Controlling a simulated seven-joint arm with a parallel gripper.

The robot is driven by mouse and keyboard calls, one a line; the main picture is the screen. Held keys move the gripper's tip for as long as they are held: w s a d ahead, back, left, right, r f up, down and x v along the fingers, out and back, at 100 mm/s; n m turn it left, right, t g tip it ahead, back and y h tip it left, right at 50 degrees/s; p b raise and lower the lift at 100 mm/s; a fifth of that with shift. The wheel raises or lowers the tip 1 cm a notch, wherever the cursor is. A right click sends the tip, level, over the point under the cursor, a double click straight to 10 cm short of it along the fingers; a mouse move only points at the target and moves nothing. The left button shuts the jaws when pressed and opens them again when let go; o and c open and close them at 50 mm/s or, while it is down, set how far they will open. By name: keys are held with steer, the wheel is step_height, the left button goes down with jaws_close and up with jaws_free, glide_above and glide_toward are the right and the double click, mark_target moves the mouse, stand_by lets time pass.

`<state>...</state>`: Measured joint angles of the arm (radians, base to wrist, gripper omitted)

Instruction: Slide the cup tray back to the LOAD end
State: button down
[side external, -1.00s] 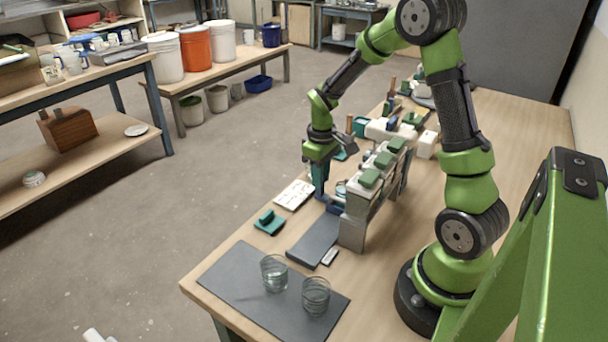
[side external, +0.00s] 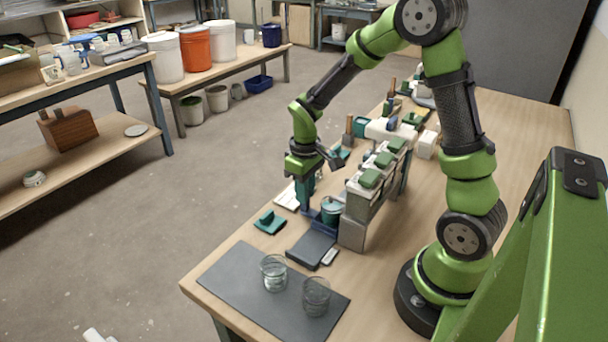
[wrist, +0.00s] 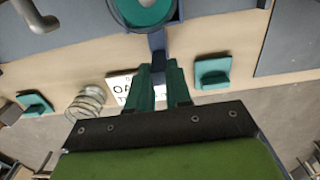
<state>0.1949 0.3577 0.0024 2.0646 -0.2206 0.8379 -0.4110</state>
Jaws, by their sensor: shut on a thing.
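The cup tray (side external: 323,227) is dark blue and sits low in front of the dispenser row, with a teal-looking cup (side external: 331,210) on it. In the wrist view the cup (wrist: 143,12) shows from above at the top edge, with teal inside. My gripper (side external: 305,203) is at the tray's left side. In the wrist view my gripper's teal fingers (wrist: 157,88) are shut on the tray's blue upright handle (wrist: 157,42). A dark grey track (side external: 312,249) extends from the tray toward the near table end. Much of the tray is hidden in the wrist view.
A dispenser row (side external: 376,180) with green-topped blocks stands close right of the tray. A teal block (side external: 269,222) lies left of the track. Two glass beakers (side external: 275,273) (side external: 316,296) stand on a dark mat (side external: 236,285). A partly covered white card (wrist: 121,86) shows letters "OA".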

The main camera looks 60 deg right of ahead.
steer(key=shift+a, duration=2.1)
steer(key=shift+a, duration=2.1)
steer(key=c, duration=1.1)
jaws_free()
step_height(320, 180, up, 7)
